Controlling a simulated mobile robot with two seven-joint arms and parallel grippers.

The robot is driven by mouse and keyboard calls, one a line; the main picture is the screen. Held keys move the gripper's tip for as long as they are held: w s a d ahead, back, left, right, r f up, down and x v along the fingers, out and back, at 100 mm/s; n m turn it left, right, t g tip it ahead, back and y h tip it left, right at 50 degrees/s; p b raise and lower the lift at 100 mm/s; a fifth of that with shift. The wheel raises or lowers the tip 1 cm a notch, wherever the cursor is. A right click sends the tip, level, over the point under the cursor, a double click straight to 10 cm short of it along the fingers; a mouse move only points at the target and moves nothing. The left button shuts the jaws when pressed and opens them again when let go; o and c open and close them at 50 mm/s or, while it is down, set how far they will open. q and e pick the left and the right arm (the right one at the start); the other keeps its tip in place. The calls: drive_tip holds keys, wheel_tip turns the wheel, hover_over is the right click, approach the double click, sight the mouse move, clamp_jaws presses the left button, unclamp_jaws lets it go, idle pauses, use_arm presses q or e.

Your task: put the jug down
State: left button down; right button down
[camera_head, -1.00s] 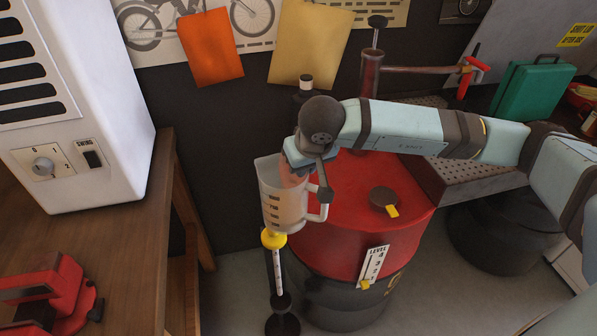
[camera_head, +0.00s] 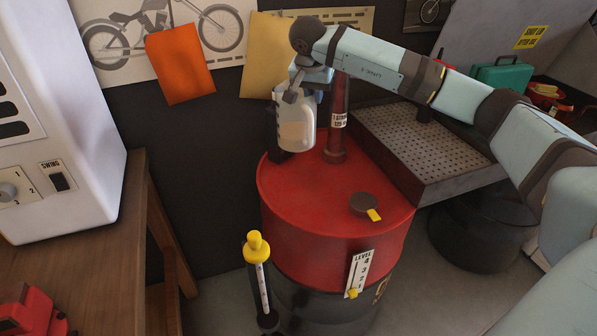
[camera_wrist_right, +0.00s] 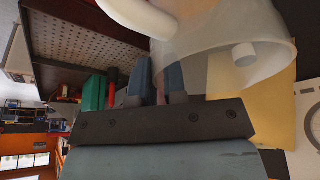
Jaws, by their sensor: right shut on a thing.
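The jug (camera_head: 297,132), pale and translucent with cream-coloured contents, is near upright at the back left of the red drum's top (camera_head: 318,190). I cannot tell whether its base touches the drum. My right gripper (camera_head: 305,84) is shut on the jug near its upper part. In the right wrist view, the jug (camera_wrist_right: 238,50) fills the upper right, with a white curved handle (camera_wrist_right: 140,14) beside it and a finger (camera_wrist_right: 142,80) close by. My left gripper is not in view.
A red pump post (camera_head: 338,120) stands just right of the jug. A dark cap with a yellow tab (camera_head: 364,204) lies on the drum's front right; the front left is clear. A perforated tray (camera_head: 425,140) adjoins on the right. A yellow-topped gauge (camera_head: 256,246) stands in front.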

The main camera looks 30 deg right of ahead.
wheel_tip(320, 180, down, 19)
drive_tip(key=p, duration=0.2)
idle(0.3)
drive_tip(key=c, duration=1.2)
unclamp_jaws()
drive_tip(key=shift+o, duration=0.2)
